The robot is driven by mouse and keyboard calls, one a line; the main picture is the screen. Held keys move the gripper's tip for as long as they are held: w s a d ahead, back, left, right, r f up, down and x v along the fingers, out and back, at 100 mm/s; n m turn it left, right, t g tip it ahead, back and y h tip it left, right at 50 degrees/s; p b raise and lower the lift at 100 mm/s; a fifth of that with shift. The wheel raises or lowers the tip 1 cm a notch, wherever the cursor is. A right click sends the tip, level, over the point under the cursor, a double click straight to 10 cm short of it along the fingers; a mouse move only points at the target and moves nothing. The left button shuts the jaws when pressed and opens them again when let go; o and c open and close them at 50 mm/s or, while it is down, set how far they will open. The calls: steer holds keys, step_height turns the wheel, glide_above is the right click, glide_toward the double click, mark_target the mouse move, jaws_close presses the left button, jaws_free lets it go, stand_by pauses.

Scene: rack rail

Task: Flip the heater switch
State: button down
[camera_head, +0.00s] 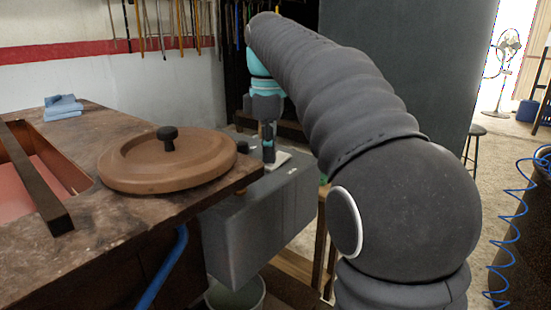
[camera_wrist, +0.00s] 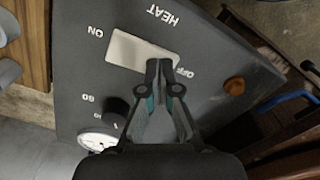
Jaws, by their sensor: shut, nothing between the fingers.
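The heater is a grey box (camera_head: 265,215) beside the worktable; its panel (camera_wrist: 215,115) fills much of the wrist view. The panel carries the words HEAT, ON and OFF and a pale switch plate (camera_wrist: 130,50). The plate also shows in the head view (camera_head: 283,158). My gripper (camera_wrist: 159,66) is shut and empty, its fingertips over the OFF end of the plate. In the head view my gripper (camera_head: 268,155) points down at the panel. I see no switch lever; the fingers may hide it. Contact with the panel cannot be told.
An orange lamp (camera_wrist: 235,86), a black knob (camera_wrist: 117,108) and a white gauge (camera_wrist: 98,138) are on the panel. The worktable (camera_head: 95,232) holds a round wooden lid (camera_head: 165,170) and folded blue cloths (camera_head: 62,107). A bucket (camera_head: 237,297) stands below the box.

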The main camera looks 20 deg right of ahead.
steer(key=shift+r+p, duration=2.15)
steer(key=shift+r, duration=1.3)
